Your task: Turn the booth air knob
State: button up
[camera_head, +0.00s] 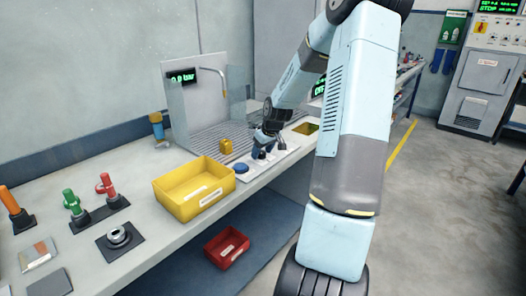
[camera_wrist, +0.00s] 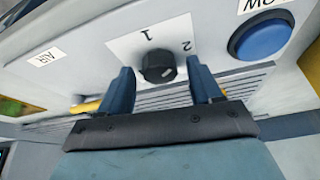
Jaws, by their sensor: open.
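The booth air knob (camera_wrist: 158,67) is a small black rotary knob on a white plate marked 1 and 2, with an AIR label (camera_wrist: 44,57) to its left in the wrist view. My gripper (camera_wrist: 163,80) is open, with one blue finger on each side of the knob and gaps between. In the head view my gripper (camera_head: 265,146) is low over the white control panel (camera_head: 277,160) at the front edge of the bench, and the knob is hard to make out there.
A blue push button (camera_wrist: 262,38) sits close to the right finger in the wrist view. A yellow bin (camera_head: 190,204) stands left of the panel. The booth (camera_head: 212,105) with its 0.0 bar display (camera_head: 182,77) rises behind. A red bin (camera_head: 227,247) lies below the bench.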

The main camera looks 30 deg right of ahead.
jog(key=shift+c, duration=0.2)
jog(key=c, duration=1)
jog(key=shift+m, duration=0.3)
jog(key=shift+a+m+h, duration=0.15)
jog(key=shift+m+h, duration=0.45)
jog(key=shift+m, duration=0.9)
jog(key=o, duration=1)
jog(key=shift+o, duration=0.2)
